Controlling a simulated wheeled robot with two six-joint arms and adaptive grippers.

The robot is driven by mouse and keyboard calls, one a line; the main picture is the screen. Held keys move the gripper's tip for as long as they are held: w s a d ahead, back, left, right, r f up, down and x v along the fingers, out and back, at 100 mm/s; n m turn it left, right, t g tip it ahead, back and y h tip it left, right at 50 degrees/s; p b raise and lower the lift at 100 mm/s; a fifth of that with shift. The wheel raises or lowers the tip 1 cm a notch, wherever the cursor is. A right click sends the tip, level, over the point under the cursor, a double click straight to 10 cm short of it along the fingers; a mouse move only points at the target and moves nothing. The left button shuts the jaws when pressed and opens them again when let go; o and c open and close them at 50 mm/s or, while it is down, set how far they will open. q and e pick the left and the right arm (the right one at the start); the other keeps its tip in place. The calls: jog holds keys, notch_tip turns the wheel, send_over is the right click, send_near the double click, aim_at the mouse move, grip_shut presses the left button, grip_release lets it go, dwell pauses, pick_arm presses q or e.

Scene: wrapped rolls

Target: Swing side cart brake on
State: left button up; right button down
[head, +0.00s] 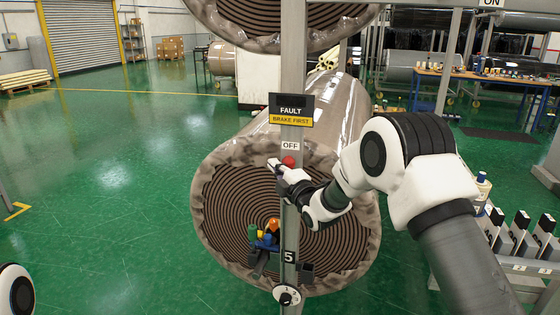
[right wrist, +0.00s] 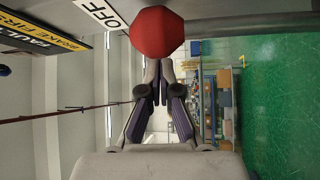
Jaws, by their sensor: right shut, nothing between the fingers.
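A red knob (head: 288,161) sits on the grey upright post (head: 292,60), just under a white OFF label (head: 290,146). In the right wrist view the red knob (right wrist: 157,32) is large, straight ahead of the fingertips. My right gripper (head: 277,167) is shut and empty beside the knob, in front of the post; it also shows in the right wrist view (right wrist: 158,68). I cannot tell whether the fingertips touch the knob. An ON label (head: 491,2) is on the frame at the top right. A sign (head: 290,110) above the knob reads FAULT, BRAKE FIRST. My left gripper is out of view.
A large wrapped roll (head: 225,165) lies behind the post, with another (head: 275,35) above it. A dial (head: 287,295) and a 5 plate (head: 289,256) are lower on the post. Green floor is open on the left.

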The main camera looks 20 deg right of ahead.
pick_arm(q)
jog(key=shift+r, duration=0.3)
pick_arm(e)
jog(key=shift+s+d+f, duration=0.1)
jog(key=shift+s+d, duration=0.1)
jog(key=shift+d, duration=0.45)
jog(key=shift+a, duration=0.1)
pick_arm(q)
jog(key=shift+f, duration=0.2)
pick_arm(e)
jog(key=shift+f, duration=0.1)
pick_arm(q)
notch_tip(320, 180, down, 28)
jog(key=b, duration=2.8)
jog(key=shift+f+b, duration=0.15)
jog(key=shift+b, duration=0.15)
pick_arm(e)
jog(key=s+d+f+m+t+h, duration=0.3)
jog(key=d+m+h, duration=0.2)
jog(key=m, duration=0.4)
jog(key=s+d+f+m+t+h, duration=0.3)
jog(key=d+m+h, duration=0.3)
jog(key=m, duration=0.3)
jog(key=shift+s+d+f+h, duration=0.2)
jog(key=shift+s+f+h, duration=0.3)
jog(key=shift+s+f, duration=0.3)
